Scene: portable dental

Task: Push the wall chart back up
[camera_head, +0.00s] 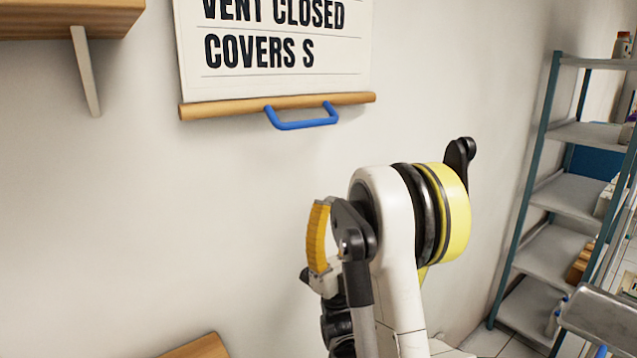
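The wall chart (280,75) hangs on the white wall at the top of the view. It shows black lettering, "VENT CLOSED" and "COVERS S", and its upper part is out of view. A wooden rod (220,108) runs along its lower edge, tilted slightly up to the right. A blue handle (305,123) sticks out below the rod. My gripper (320,238), with a yellow curved piece, appears below the handle in the picture, apart from it. Its fingertips are not clear, so I cannot tell whether it is open. Nothing is seen in it.
A wooden shelf (65,20) on a white bracket (86,70) juts out at upper left. A metal rack (570,195) with several shelves stands at right. A grey metal surface (602,318) is at lower right. A wooden edge (198,347) shows at the bottom. The wall left of my arm is clear.

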